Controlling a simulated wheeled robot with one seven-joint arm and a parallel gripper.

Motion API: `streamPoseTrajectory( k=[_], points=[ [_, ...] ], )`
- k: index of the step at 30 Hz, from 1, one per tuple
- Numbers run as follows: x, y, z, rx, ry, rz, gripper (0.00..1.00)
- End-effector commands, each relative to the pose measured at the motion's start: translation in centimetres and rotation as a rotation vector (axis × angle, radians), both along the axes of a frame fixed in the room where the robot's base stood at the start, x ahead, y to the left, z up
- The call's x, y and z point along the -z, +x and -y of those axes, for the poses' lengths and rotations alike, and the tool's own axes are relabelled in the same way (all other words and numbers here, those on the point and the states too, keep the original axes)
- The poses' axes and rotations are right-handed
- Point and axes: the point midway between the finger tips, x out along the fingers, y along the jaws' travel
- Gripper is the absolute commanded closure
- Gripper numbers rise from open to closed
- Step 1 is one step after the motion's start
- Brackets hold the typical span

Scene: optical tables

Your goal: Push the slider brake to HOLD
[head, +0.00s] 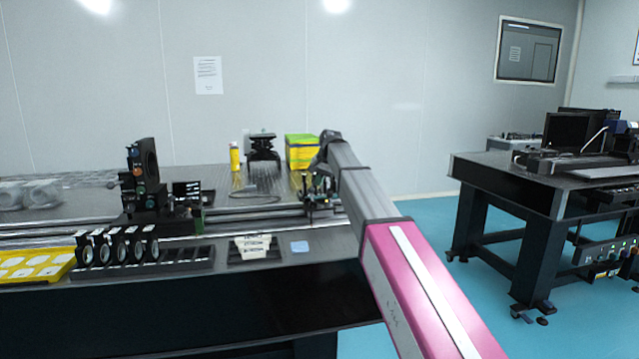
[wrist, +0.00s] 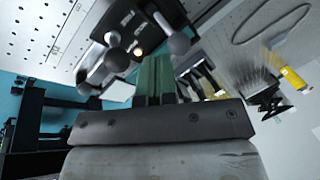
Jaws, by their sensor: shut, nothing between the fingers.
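My gripper shows in the wrist view as two green fingers (wrist: 154,78) pressed together, with nothing between them. In front of the fingertips is a dark fitting with several rounded grey knobs (wrist: 125,40), blurred. In the head view my arm reaches to the right part of the near table, and its end is over a small dark carriage (head: 318,198) on the long rail (head: 255,212). My arm partly hides this carriage.
A black optical mount (head: 148,185) stands on the rail at left. Behind are a yellow bottle (head: 235,158), a black stage (head: 264,150) and a yellow-green box (head: 301,150). A lens rack (head: 118,247) and yellow tray (head: 38,264) line the front.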

Motion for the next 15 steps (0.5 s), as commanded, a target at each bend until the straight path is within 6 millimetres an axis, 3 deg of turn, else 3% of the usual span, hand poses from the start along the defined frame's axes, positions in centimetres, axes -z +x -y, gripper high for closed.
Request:
streamPoseTrajectory(
  k=[8,13,15],
  points=[
    [-0.7,0.0,1.1,0.0,0.001,0.001,1.0],
    [-2.1,0.2,3.1,0.001,0.001,0.001,1.0],
    [-3.8,1.1,2.9,-0.001,0.001,0.001,1.0]
  ],
)
